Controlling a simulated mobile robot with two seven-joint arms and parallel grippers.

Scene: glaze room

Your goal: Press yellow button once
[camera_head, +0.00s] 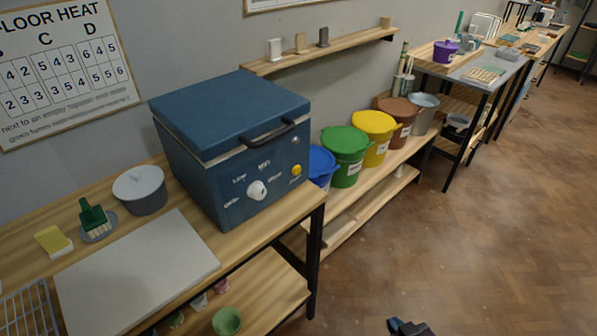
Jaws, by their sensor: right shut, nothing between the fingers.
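A small round yellow button (296,170) sits on the front face of a dark blue kiln-like box (215,190), to the right of a white knob (257,190). The box has a closed lid with a black handle and stands on a wooden table. My right gripper (410,328) shows only in part at the bottom edge, over the floor. It is shut and empty, well below and to the right of the button, not touching anything. My left gripper is not in view.
A white board (137,270), a grey lidded pot (141,189) and a green brush (93,216) are on the table left of the box. Coloured buckets, one yellow (373,137), line a low shelf at right. The floor (470,240) is clear.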

